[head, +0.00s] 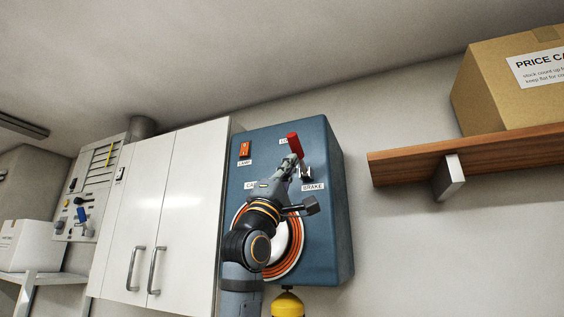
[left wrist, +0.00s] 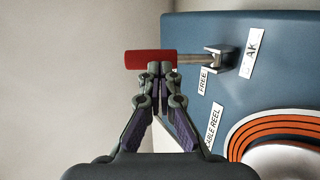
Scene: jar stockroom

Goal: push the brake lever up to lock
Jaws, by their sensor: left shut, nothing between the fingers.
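The brake lever has a red grip (head: 293,143) and a metal shaft, on the front of a blue cabinet (head: 322,147). In the head view the grip points upward, beside a partly hidden label starting "LO". The "BRAKE" label (head: 313,187) is below the lever's bracket (head: 306,172). My left gripper (head: 290,163) is shut and empty, just below the grip. In the left wrist view its fingertips (left wrist: 160,68) meet the edge of the red grip (left wrist: 150,59) near the shaft; I cannot tell whether they press on it. A "FREE" label (left wrist: 204,81) shows there. My right gripper is out of view.
A lamp switch (head: 245,148) and an orange cable reel (head: 298,240) are on the blue cabinet. White cupboards (head: 190,170) stand to the left. A wooden shelf (head: 480,152) with a cardboard box (head: 500,90) is at the right. The space between cabinet and shelf is clear.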

